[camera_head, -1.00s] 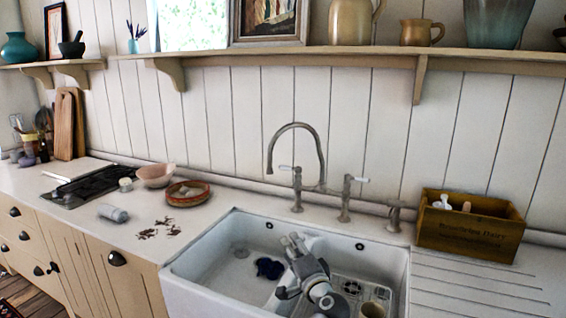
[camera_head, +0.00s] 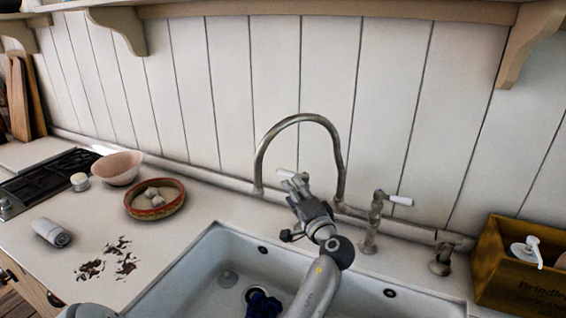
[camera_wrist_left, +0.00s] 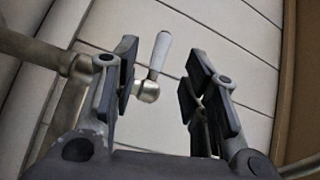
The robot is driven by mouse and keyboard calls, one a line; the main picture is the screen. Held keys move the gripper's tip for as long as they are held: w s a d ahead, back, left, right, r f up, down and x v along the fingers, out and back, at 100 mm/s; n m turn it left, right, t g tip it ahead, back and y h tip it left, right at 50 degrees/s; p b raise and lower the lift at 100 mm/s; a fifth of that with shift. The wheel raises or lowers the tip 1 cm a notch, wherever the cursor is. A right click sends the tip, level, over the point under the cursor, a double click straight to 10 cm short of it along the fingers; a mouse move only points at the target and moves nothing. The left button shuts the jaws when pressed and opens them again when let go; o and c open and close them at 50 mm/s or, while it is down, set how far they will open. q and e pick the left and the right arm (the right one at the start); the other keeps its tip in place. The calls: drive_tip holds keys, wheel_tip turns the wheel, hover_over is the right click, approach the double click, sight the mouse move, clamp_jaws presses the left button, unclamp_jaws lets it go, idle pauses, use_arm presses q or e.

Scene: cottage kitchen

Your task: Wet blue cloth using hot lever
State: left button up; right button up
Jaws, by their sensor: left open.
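The dark blue cloth (camera_head: 263,304) lies crumpled in the white sink (camera_head: 205,262), partly cut off by the frame's lower edge. A grey bridge tap with a tall curved spout (camera_head: 300,118) stands behind the sink. Its left lever (camera_head: 286,173) has a white handle, which shows in the left wrist view (camera_wrist_left: 159,54). The right lever (camera_head: 400,200) also has a white handle. My left gripper (camera_head: 294,186) is at the left lever. In the left wrist view, its open fingers (camera_wrist_left: 165,78) lie either side of the lever, closer on the left. My right gripper is out of view.
A wooden crate (camera_head: 493,262) with a white pump stands right of the tap. On the left counter are a red-rimmed dish (camera_head: 152,212), a pink bowl (camera_head: 117,168), a grey cylinder (camera_head: 51,233), dark flakes (camera_head: 108,262) and a black hob (camera_head: 48,180). A shelf runs above.

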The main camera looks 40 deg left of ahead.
sight(283, 175)
use_arm(q)
drive_tip(key=a, duration=0.1)
drive_tip(key=w+a+p, duration=0.1)
drive_tip(key=a+r, duration=0.1)
drive_tip(key=a, duration=0.1)
drive_tip(key=shift+w+r+p, duration=0.1)
drive_tip(key=shift+w+p, duration=0.15)
drive_tip(key=shift+p, duration=0.1)
drive_tip(key=x, duration=0.3)
drive_tip(key=p+x, duration=0.1)
drive_tip(key=shift+w+a+f, duration=0.2)
drive_tip(key=shift+w+f, duration=0.05)
drive_tip(key=shift+w+a, duration=0.3)
drive_tip(key=shift+a, duration=0.45)
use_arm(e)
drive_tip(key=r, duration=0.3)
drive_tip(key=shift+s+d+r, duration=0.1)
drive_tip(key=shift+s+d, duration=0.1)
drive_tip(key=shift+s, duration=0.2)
use_arm(q)
drive_tip(key=shift+w, duration=0.1)
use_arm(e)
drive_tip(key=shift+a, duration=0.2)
use_arm(q)
drive_tip(key=c, duration=0.8)
clamp_jaws()
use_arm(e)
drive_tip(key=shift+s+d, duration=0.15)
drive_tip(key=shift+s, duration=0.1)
